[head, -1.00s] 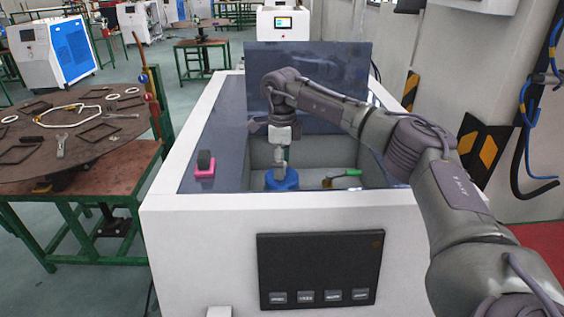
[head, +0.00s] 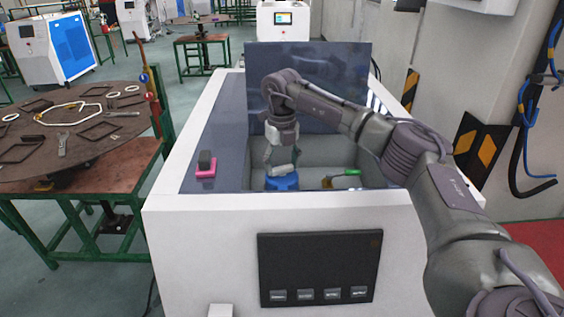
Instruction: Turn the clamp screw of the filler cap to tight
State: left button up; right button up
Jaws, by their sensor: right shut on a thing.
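The blue filler cap (head: 282,183) sits low in the open bay of the white generator housing (head: 215,225), near its front wall. My right gripper (head: 281,170) points straight down onto the top of the cap, its two fingers seen side by side. It is shut on the clamp screw at the top of the cap. The screw is hidden between the fingertips, so its angle cannot be told. My left gripper is not in view.
A green-handled tool (head: 351,172) lies in the bay to the right of the cap. A black and pink block (head: 206,164) stands on the left rim. The raised dark lid (head: 345,62) stands behind my arm. A round brown table (head: 70,130) with flat parts is at the left.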

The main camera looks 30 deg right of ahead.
aim_at(282, 167)
jog(key=shift+m, duration=2.1)
jog(key=o, duration=1.1)
jog(key=shift+o, duration=0.2)
notch_tip(282, 167, up, 12)
